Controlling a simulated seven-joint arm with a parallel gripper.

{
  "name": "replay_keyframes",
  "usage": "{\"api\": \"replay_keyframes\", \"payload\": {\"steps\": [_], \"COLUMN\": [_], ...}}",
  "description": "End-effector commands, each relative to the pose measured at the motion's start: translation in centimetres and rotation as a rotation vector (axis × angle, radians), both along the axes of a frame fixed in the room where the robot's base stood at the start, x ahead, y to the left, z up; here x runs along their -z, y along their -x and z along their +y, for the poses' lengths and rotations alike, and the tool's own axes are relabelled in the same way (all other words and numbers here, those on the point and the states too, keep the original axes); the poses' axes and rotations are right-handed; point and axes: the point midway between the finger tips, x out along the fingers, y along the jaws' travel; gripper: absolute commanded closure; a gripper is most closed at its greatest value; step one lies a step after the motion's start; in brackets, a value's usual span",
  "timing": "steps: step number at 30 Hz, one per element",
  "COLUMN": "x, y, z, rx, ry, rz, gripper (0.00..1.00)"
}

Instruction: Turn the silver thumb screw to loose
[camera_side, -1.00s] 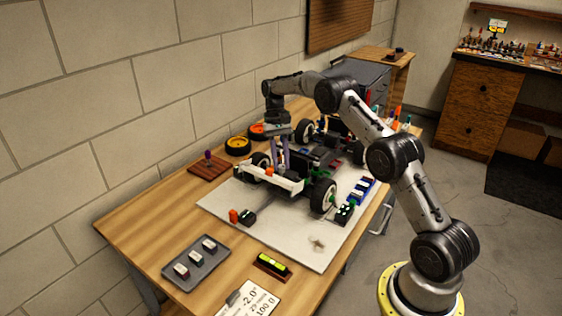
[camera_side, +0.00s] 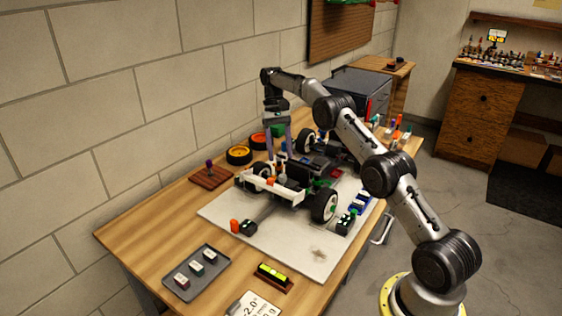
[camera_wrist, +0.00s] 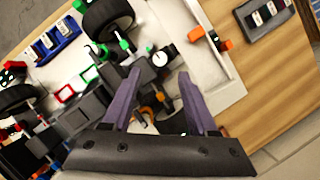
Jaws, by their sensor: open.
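The RC car (camera_side: 285,188) with black wheels and a white front bumper stands on a pale mat (camera_side: 225,212). My gripper (camera_side: 280,155) points down over the front part of the car. In the wrist view its two purple fingers (camera_wrist: 159,73) are apart, with nothing held between them. Just beyond the fingertips is a small round pale knob (camera_wrist: 160,59) on a black part of the car; I cannot tell for sure that it is the silver thumb screw. In the side view, the screw cannot be made out.
A grey tray with small blocks (camera_side: 197,272), a yellow-green level (camera_side: 272,274) and a red-brown block with a purple knob (camera_side: 210,172) lie on the wooden table. Orange and yellow wheels (camera_side: 239,155) stand near the wall. Blue and green parts (camera_side: 346,222) lie right of the car.

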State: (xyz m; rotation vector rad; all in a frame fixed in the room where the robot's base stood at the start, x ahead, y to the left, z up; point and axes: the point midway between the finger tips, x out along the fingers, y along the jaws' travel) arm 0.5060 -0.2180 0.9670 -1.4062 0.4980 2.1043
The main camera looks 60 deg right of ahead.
Motion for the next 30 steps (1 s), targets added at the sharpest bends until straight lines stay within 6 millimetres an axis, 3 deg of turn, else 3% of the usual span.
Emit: {"api": "replay_keyframes", "payload": {"steps": [7,20,23,30], "x": [-1.0,-1.1,-0.9,1.4], "y": [-0.3,-0.3,-0.9,-2.2], "z": [-0.3,-0.3,-0.4,0.2], "rx": [0.001,-0.037,-0.146,-0.606], "ry": [0.000,-0.011,-0.038,-0.188], "rz": [0.000,-0.013,-0.067,-0.278], "gripper": [0.41,0.41,0.41,0.41]}}
